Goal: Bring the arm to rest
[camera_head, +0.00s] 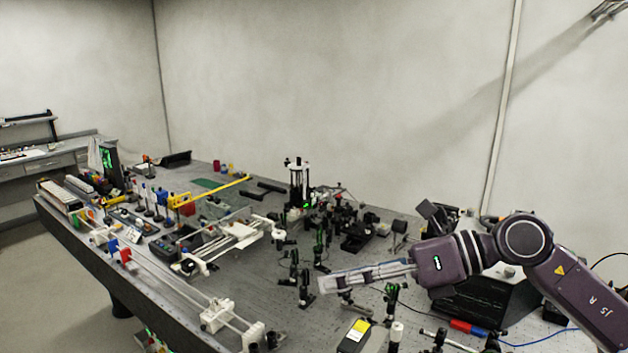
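My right arm comes in from the right edge over the front right of the bench (95,262). Its purple-grey links bend at a round joint, and the wrist points left. The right gripper (328,283) is stretched out to the left above the bench top, among small black optics posts. Its long grey fingers lie close along each other in this side-on view, and the gap between the tips does not show clearly. I see nothing clearly held in it. My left gripper is not in view.
Black posts with green marks (305,290) stand close to the fingers. A black box with a yellow label (354,335) lies in front. A white-and-black tower (297,185) stands behind. White rail assemblies (232,240) fill the left. The air above the bench is clear.

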